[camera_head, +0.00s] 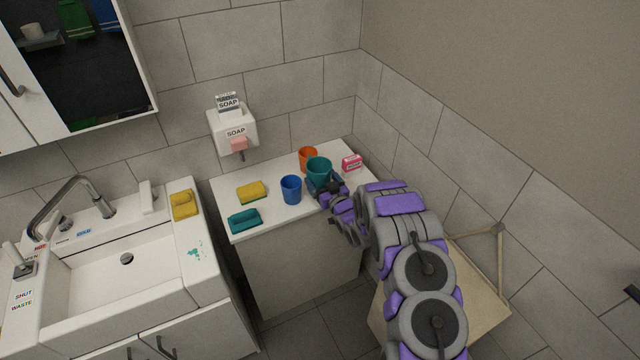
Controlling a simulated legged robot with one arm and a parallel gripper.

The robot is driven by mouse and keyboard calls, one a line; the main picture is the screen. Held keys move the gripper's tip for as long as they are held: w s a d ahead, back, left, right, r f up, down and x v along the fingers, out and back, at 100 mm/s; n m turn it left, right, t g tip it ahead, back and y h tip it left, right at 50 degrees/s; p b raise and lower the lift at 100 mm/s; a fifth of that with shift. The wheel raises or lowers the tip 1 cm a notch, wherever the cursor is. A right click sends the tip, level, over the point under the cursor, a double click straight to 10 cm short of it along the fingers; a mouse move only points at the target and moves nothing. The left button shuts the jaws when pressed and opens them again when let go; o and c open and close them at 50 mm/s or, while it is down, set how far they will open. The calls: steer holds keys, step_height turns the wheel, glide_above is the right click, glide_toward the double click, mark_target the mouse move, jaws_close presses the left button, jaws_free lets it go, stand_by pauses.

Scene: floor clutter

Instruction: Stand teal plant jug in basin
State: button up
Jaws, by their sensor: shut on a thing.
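The teal jug (319,168) looks like a plain, wide-mouthed cup and is upright at the right part of the white counter. My gripper (323,185) comes in from the right and is shut on the jug's near side, hiding its lower part. I cannot tell whether the jug's base touches the counter. The basin (90,290) is the white sink at the left, with a drain in its floor and a grey tap (65,200) at its back left. The basin looks empty.
A blue cup (291,189) and an orange cup (307,157) stand close to the jug. A yellow sponge (251,191), teal dish (244,220) and pink soap box (352,163) share the counter. Another yellow sponge (184,205) lies on the sink's right ledge. A soap dispenser (233,130) hangs behind.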

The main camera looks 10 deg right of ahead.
mark_target(317, 170)
steer(key=shift+w+f, duration=0.2)
steer(key=shift+w, duration=1.35)
steer(key=shift+f+b, duration=0.7)
steer(key=shift+f, duration=1)
steer(key=shift+f, duration=0.1)
steer(key=o, duration=0.8)
steer(key=shift+s, duration=0.3)
steer(key=p+v, duration=0.1)
steer(key=v, duration=1)
steer(key=shift+s+d+p, duration=0.1)
steer(key=shift+s+p, duration=0.05)
steer(key=shift+p, duration=0.2)
